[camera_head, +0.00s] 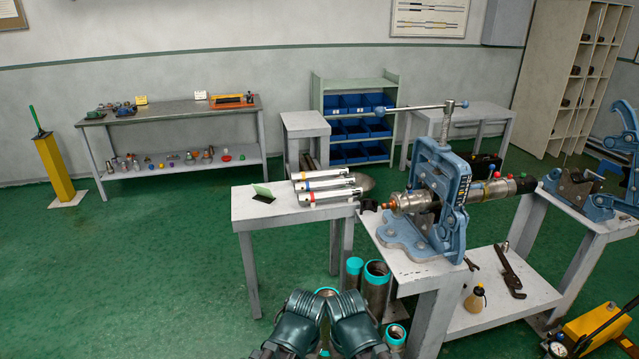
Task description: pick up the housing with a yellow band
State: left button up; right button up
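Several white cylindrical housings lie side by side on a small grey table in the middle. Dark green ribbed parts of my two arms show at the bottom centre, well in front of the table and apart from the housings.
A blue pipe vise (437,200) clamps a metal assembly on the bench to the right. Open pipes with teal rims (376,285) stand on the floor between my arms and the bench.

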aim_at(330, 173)
jog(key=z, duration=2.3)
jog(key=j, duration=1.2)
jog(key=k+j, duration=0.1)
jog(key=j, duration=2.3)
jog(key=k+j, duration=0.1)
jog(key=j, duration=1.1)
